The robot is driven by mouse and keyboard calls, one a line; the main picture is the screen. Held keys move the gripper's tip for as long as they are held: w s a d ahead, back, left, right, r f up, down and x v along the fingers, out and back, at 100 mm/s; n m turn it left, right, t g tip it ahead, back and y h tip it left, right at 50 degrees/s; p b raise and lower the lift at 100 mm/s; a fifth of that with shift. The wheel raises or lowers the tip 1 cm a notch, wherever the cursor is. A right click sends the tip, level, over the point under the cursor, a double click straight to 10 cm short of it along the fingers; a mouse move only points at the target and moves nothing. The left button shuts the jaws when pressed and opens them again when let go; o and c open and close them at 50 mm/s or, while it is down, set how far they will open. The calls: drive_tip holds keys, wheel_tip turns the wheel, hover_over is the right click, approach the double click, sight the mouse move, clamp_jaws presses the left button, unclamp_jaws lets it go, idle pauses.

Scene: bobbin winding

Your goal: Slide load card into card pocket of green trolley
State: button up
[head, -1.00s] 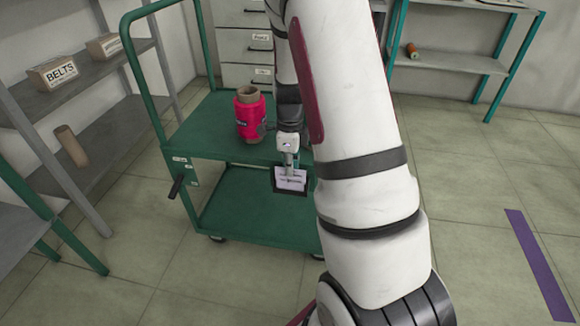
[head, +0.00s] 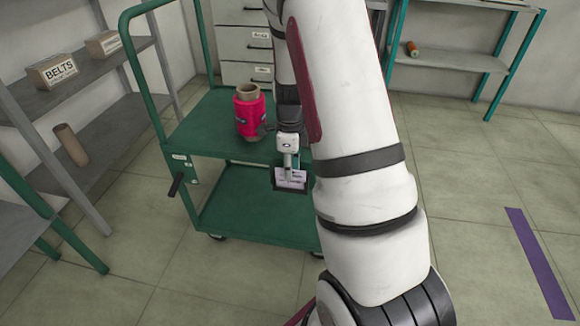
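The green trolley (head: 205,130) stands in front of me, with an upper deck and a lower deck. A dark card pocket (head: 275,181) hangs at the front edge of the upper deck, near my arm. The white load card (head: 291,176) with dark print shows in front of or in the pocket; its lower part is hidden by the dark front. My gripper (head: 288,162) is just above the card, over the pocket. Its fingers are small and partly overlap the card, so their grip on it is unclear.
A pink yarn bobbin (head: 250,115) stands on the upper deck, left of my gripper. A shelf with a BELTS box (head: 53,72) is at left. Drawers (head: 244,44) are behind. A teal-framed shelf (head: 450,60) stands at back right.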

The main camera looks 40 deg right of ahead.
drive_tip(key=shift+d+r, duration=0.1)
wheel_tip(320, 180, up, 12)
idle(0.7)
